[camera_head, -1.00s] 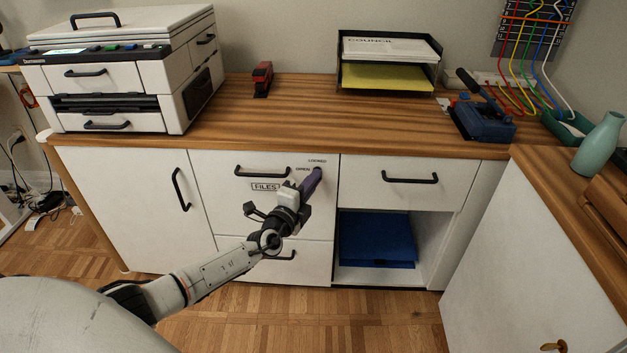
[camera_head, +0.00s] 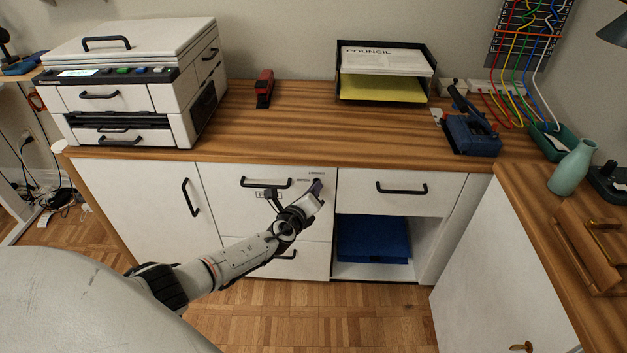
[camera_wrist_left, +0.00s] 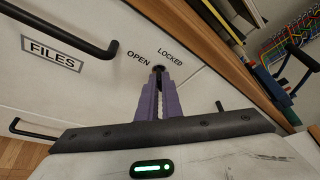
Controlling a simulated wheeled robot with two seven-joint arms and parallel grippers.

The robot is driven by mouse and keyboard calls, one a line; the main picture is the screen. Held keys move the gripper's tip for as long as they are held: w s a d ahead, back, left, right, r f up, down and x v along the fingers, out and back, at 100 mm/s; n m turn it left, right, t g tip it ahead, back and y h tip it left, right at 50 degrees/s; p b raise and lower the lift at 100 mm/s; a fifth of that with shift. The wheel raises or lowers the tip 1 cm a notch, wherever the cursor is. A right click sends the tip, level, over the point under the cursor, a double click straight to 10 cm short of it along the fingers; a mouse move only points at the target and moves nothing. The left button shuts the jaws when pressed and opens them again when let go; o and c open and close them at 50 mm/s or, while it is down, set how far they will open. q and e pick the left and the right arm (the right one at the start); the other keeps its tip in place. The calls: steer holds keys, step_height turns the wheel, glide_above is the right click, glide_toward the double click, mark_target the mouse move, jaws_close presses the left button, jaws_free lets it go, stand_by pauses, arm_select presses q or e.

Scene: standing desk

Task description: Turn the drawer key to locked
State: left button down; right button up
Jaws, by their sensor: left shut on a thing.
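The white file drawer (camera_head: 222,180) has a black bar handle (camera_head: 266,183) and a FILES label, which also shows in the left wrist view (camera_wrist_left: 52,55). Its lock with the key (camera_wrist_left: 158,69) is at the drawer's upper right, beside the printed words OPEN on the left and LOCKED on the right. My left gripper (camera_head: 317,186) reaches the lock from the front. In the left wrist view its purple fingers (camera_wrist_left: 158,92) are closed together on the key, which is mostly hidden between the fingertips. The key's exact angle is too small to tell. My right gripper is out of view.
The drawer's black handle projects close to the left of my gripper. Above is the wooden desktop (camera_head: 300,130) with a printer (camera_head: 130,85), red stapler (camera_head: 264,88), paper tray (camera_head: 385,72) and blue tool (camera_head: 470,135). An open cubby (camera_head: 425,245) is at lower right.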

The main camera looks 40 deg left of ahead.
arm_select(q)
steer(key=shift+w+d+r+m+g+y+p, duration=0.1)
steer(key=shift+m+g+y+p, duration=0.65)
steer(key=shift+m+p, duration=0.6)
steer(key=shift+w+d+r+m+g+y+p, duration=0.1)
steer(key=shift+m+g+y+p, duration=0.65)
steer(key=shift+m, duration=0.9)
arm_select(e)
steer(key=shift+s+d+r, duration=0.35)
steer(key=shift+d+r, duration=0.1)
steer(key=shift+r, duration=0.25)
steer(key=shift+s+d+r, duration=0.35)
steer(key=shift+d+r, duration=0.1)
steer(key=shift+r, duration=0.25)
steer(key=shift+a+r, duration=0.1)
arm_select(q)
steer(key=c, duration=1.9)
jaws_free()
steer(key=shift+c, duration=0.2)
steer(key=shift+s+p, duration=0.1)
steer(key=shift+p, duration=0.25)
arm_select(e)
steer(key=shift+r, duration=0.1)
